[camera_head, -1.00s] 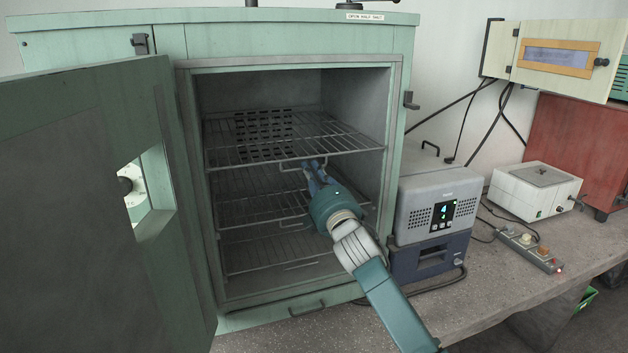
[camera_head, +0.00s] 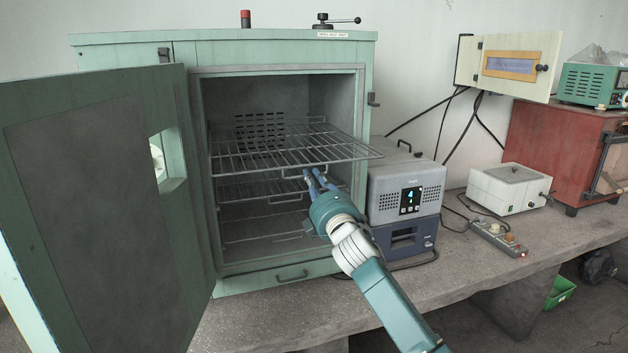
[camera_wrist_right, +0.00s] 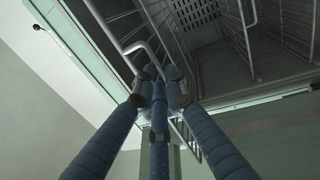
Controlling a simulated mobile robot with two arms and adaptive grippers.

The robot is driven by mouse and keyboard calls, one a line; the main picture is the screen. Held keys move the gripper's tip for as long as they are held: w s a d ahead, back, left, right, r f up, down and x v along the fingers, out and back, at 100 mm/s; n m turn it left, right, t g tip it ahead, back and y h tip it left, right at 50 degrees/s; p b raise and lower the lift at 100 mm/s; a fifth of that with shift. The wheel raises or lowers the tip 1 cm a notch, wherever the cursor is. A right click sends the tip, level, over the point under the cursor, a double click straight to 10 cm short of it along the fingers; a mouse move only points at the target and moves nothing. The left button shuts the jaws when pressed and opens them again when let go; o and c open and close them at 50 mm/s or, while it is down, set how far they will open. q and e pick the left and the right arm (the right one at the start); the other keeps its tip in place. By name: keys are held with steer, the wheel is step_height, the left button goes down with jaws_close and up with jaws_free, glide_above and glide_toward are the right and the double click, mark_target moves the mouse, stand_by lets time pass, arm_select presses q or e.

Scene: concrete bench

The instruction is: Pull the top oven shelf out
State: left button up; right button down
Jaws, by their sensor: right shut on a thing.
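The top oven shelf (camera_head: 270,154) is a wire rack in the green oven (camera_head: 280,49). Its front edge sticks out past the oven's opening. My right gripper (camera_head: 313,178) is at the middle of that front edge, shut on the shelf's front handle loop. In the right wrist view the blue fingers of the right gripper (camera_wrist_right: 158,78) close together around the wire handle (camera_wrist_right: 143,50). The fingers hide part of the handle. My left gripper is not in view.
The oven door (camera_head: 95,190) stands open at the left. Lower wire shelves (camera_head: 250,189) sit inside the oven. A grey-blue device (camera_head: 405,195) stands close to the oven's right side. A white box (camera_head: 508,187) and a power strip (camera_head: 497,238) lie further right on the bench.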

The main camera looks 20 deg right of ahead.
steer(key=shift+w, duration=0.1)
steer(key=c, duration=2)
jaws_free()
steer(key=shift+a, duration=0.1)
steer(key=shift+c, duration=0.2)
steer(key=s+f, duration=0.2)
steer(key=s, duration=0.9)
steer(key=shift+s+d+f, duration=0.2)
steer(key=shift+s+d, duration=0.05)
steer(key=shift+s, duration=0.15)
